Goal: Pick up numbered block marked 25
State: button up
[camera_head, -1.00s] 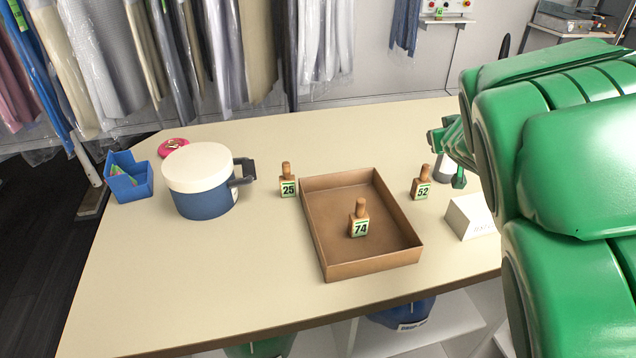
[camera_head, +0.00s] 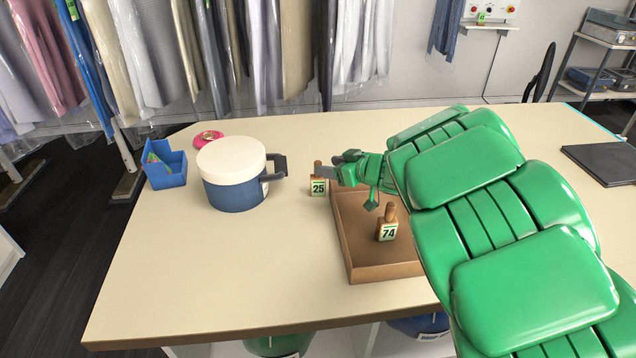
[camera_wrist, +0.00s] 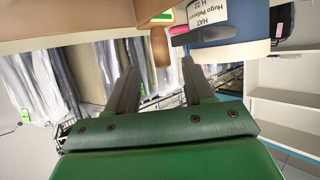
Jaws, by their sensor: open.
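The block marked 25 (camera_head: 317,188) stands upright on the table, between the lidded pot and the tray. It is wooden with a round handle and a green-edged number label. My gripper (camera_head: 335,173) is just right of its upper part, pointing left. In the wrist view, which looks upside down, the block's handle (camera_wrist: 160,46) shows between the lines of the two open fingers (camera_wrist: 159,72), a little beyond their tips. The fingers hold nothing. Whether they touch the block I cannot tell.
The block marked 74 (camera_head: 387,224) stands in the brown tray (camera_head: 375,271), below my arm. The blue pot with white lid (camera_head: 235,195) is close left of block 25. A blue bin (camera_head: 165,167) and pink round item (camera_head: 208,138) are farther left. The front-left table is clear.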

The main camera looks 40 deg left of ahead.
aim_at(314, 174)
jog(key=shift+x, duration=3.65)
jog(key=shift+s, duration=0.1)
grip_shut()
